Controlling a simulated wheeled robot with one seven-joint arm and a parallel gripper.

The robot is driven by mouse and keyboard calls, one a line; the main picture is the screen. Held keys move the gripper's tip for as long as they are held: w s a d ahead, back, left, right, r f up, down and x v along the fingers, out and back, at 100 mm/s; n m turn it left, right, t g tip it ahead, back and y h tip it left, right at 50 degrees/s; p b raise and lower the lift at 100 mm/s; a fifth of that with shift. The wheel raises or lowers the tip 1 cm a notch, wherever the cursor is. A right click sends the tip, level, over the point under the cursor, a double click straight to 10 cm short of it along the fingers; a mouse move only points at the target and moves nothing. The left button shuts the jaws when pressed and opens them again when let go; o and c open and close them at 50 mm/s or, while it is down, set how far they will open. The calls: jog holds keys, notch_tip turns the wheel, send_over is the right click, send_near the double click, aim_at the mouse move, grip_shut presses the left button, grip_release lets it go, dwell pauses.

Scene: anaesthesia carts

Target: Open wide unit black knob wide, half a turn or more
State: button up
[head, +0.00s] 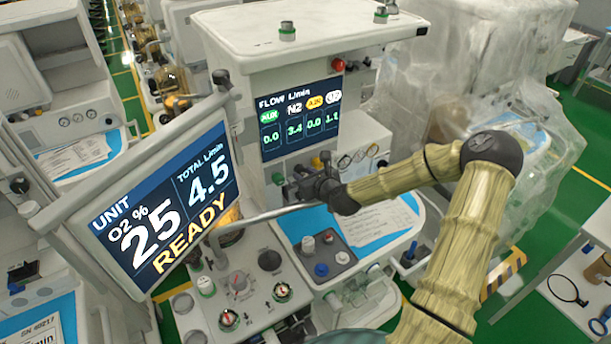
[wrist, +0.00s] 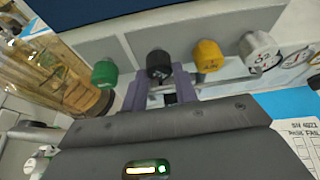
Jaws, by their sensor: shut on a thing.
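The black knob (wrist: 159,65) is in a row on the front panel of the middle cart, between a green knob (wrist: 104,73) on its left and a yellow knob (wrist: 208,56) on its right. My gripper (wrist: 161,82) is shut on the black knob, with one finger on each side of it. In the head view my gripper (head: 297,182) reaches the panel from the right and hides the black knob. The green knob (head: 278,178) shows just left of it. How far the black knob is turned cannot be told.
A white-grey knob (wrist: 258,48) sits right of the yellow one, with gauges beyond. The flow screen (head: 300,118) above reads 0.0, 3.4, 0.0, 1.1. A tilted screen (head: 160,205) reads 25, 4.5, READY. Glass flow tubes (wrist: 62,75) stand left. A plastic-covered cart (head: 480,70) is at right.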

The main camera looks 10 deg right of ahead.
jog(key=n+h+b, duration=0.1)
jog(key=n+t+b, duration=0.1)
jog(key=shift+a+f+n+h, duration=0.1)
jog(key=shift+a+n+h, duration=0.1)
jog(key=shift+n+h, duration=0.2)
jog(key=shift+n+t+h+b, duration=0.4)
jog(key=shift+n+h+b, duration=0.2)
jog(key=shift+n+b, duration=0.6)
jog(key=o, duration=1)
jog(key=shift+c, duration=0.2)
jog(key=shift+s, duration=0.1)
